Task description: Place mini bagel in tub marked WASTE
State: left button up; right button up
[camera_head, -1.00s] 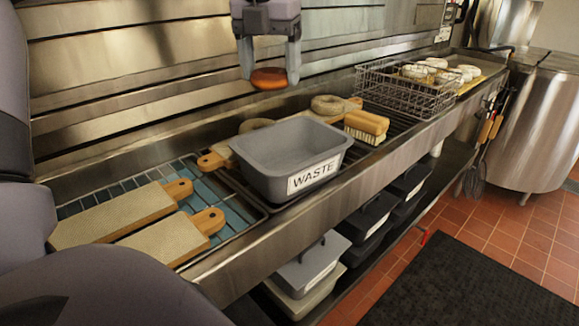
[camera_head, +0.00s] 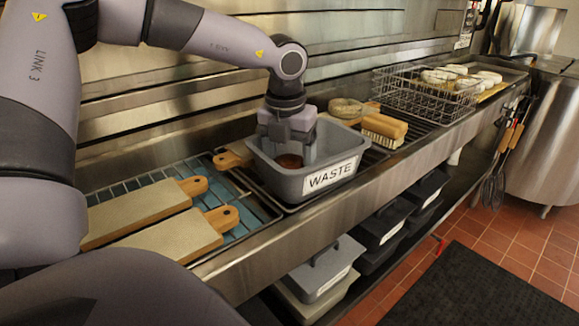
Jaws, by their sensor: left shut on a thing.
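The grey tub marked WASTE (camera_head: 330,177) stands on the steel counter ledge. My left gripper (camera_head: 288,150) points down into the tub from above and is shut on the brown mini bagel (camera_head: 289,161). The bagel is between the fingertips, inside the tub's opening and below its rim. Whether it touches the tub floor cannot be told. My right gripper is not in view.
Two boards with wooden handles (camera_head: 150,212) lie on a rack left of the tub; another wooden handle (camera_head: 232,155) shows beside it.

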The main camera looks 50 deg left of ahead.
pick_arm(q)
jog(key=shift+f, duration=1.15)
jog(key=shift+f+b, duration=0.25)
jog(key=shift+b, duration=0.15)
jog(key=o, duration=0.8)
jog(key=shift+r, duration=0.1)
jog(key=shift+c, duration=0.2)
notch_tip(320, 180, up, 12)
jog(key=s+p, duration=0.1)
jog(key=shift+s+d+r, duration=0.15)
jog(key=shift+d, duration=0.1)
